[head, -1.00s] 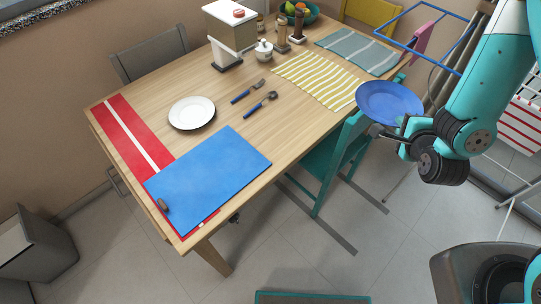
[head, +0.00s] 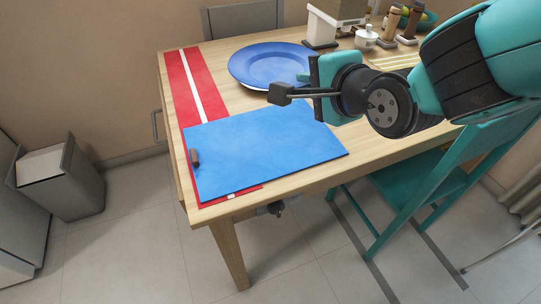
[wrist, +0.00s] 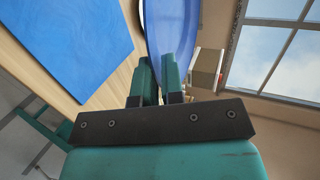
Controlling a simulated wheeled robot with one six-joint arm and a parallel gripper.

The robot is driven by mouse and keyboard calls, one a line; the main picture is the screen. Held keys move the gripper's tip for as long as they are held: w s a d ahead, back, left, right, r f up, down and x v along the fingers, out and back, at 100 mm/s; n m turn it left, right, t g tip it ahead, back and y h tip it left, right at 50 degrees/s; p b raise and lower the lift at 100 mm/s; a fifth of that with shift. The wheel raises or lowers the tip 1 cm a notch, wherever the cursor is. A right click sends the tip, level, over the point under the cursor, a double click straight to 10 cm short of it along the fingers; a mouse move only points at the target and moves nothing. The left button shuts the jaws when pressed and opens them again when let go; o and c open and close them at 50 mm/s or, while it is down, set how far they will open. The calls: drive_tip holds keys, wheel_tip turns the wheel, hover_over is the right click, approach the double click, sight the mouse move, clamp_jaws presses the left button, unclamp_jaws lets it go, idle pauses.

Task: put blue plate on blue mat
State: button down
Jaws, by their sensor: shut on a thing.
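The blue plate (head: 268,62) is held by my gripper (head: 297,84) above the table in the head view, up and to the right of the blue mat. In the wrist view the plate (wrist: 172,28) stands edge-on between the two fingers of my gripper (wrist: 159,75), which is shut on its rim. The blue mat (head: 255,150) lies flat near the table's front left corner, partly over a red and white runner. The mat also shows in the wrist view (wrist: 75,45). The arm hides part of the table to the right.
The red runner (head: 190,95) lies along the table's left end. A small dark brown object (head: 195,158) rests at the mat's left edge. A white jar (head: 366,38) and shakers stand at the back. A teal chair (head: 440,175) is at the front right.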

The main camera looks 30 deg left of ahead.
drive_tip(key=shift+s+a+f, duration=0.55)
drive_tip(key=shift+s, duration=0.05)
wheel_tip(320, 180, down, 14)
drive_tip(key=shift+f+b, duration=0.1)
drive_tip(key=shift+b, duration=0.75)
drive_tip(key=shift+f, duration=2.25)
drive_tip(key=c, duration=1.5)
unclamp_jaws()
drive_tip(key=shift+c, duration=0.2)
drive_tip(key=shift+d, duration=0.1)
drive_tip(key=s+d+r+n+g+h, duration=0.2)
drive_tip(key=s+d+r+n, duration=0.2)
drive_tip(key=d, duration=0.6)
drive_tip(key=s+d+r+n+g+h+b, duration=0.1)
drive_tip(key=s+d+r+n+g+h, duration=0.1)
drive_tip(key=s+d+r+n, duration=0.3)
drive_tip(key=s+d+r+n+g+h+b, duration=0.1)
drive_tip(key=s+d+r+n, duration=0.4)
drive_tip(key=d, duration=0.9)
wheel_tip(320, 180, up, 3)
drive_tip(key=s+g+h, duration=0.1)
drive_tip(key=g, duration=0.1)
drive_tip(key=shift+d+g+h, duration=0.3)
drive_tip(key=shift+h, duration=0.1)
